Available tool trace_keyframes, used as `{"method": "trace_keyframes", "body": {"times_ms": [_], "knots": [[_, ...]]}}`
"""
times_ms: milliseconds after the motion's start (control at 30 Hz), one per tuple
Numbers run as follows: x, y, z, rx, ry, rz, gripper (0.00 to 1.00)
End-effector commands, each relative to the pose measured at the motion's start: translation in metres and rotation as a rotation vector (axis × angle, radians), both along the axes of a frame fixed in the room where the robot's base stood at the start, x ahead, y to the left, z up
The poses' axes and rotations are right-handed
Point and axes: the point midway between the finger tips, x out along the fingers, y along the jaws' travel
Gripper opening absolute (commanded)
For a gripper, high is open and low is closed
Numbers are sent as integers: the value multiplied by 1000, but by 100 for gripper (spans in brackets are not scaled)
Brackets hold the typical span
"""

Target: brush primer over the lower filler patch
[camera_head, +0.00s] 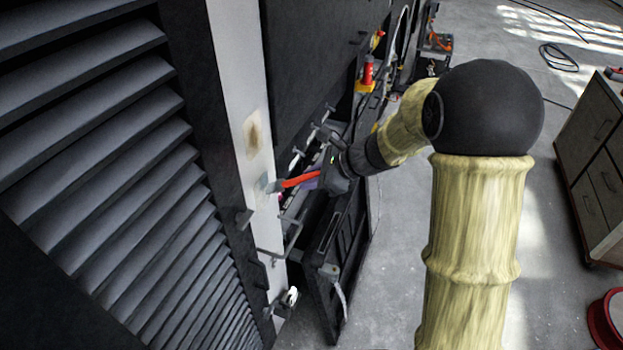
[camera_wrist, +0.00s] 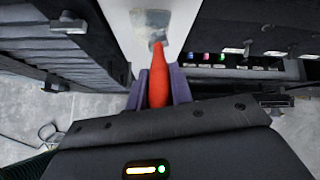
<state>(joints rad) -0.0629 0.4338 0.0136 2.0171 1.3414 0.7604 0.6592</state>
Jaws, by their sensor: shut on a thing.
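A pale upright panel (camera_head: 232,60) runs down between the louvred wall and a dark panel. A tan patch with a brown middle (camera_head: 253,134) is higher on it. My gripper (camera_head: 312,181), with purple fingers in the wrist view (camera_wrist: 158,88), is shut on the red handle of a brush (camera_head: 300,180). The brush (camera_wrist: 159,70) points away from my gripper at the pale panel. Its tip is at a grey patch (camera_wrist: 146,20) lower on the panel. The tip appears to touch it, but I cannot be sure; the bristles hide part of the patch.
Dark louvres (camera_head: 110,130) fill the left. Metal brackets (camera_head: 268,254) stick out near the panel's lower part. A dark open door or hatch (camera_head: 335,262) hangs below my wrist. A wooden drawer cabinet (camera_head: 592,165) and a red reel (camera_head: 606,318) stand right, with clear floor between.

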Motion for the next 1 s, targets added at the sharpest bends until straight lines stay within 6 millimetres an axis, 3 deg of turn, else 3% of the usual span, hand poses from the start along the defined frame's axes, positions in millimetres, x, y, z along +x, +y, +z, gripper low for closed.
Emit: {"method": "trace_keyframes", "body": {"times_ms": [200,567,1000], "knots": [[0,1,16,0,-1,1,0],[0,1,17,0,-1,1,0],[1,2,49,0,0,0,0]]}}
